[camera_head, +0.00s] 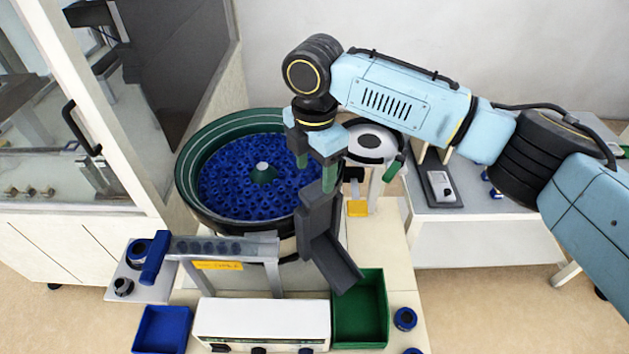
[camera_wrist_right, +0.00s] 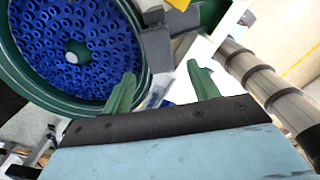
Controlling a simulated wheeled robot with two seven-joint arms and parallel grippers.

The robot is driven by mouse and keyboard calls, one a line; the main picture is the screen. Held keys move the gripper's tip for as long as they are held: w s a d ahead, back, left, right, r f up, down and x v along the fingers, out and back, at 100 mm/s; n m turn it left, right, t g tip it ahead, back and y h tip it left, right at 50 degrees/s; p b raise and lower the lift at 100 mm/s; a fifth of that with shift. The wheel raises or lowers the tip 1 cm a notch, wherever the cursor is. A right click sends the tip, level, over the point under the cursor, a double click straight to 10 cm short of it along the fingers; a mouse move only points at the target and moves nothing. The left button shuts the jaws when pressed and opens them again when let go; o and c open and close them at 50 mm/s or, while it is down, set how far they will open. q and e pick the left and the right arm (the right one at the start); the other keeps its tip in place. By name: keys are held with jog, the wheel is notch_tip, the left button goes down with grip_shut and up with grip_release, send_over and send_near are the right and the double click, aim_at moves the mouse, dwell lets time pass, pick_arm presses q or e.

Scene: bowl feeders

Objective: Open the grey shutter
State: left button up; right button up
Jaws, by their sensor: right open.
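A dark grey chute (camera_head: 335,258) slopes down from the bowl feeder's rim toward a green bin (camera_head: 362,312). At its upper end stands an upright grey piece (camera_head: 316,212), which looks like the grey shutter; I cannot tell how far it is shut. My right gripper (camera_head: 316,174) is open and empty, with green fingers just above this piece, seemingly apart from it. In the right wrist view the open fingers (camera_wrist_right: 161,76) point toward a grey block (camera_wrist_right: 157,48) beside the bowl. My left gripper is out of view.
A green bowl (camera_head: 190,165) full of blue rings stands behind the chute. A grey rail (camera_head: 225,246) with a blue end handle is at left. A white control box (camera_head: 262,322) and blue bin (camera_head: 162,330) stand in front. A glass-doored cabinet is far left.

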notch_tip(320, 180, up, 8)
jog(key=shift+r, duration=0.2)
dwell(0.4)
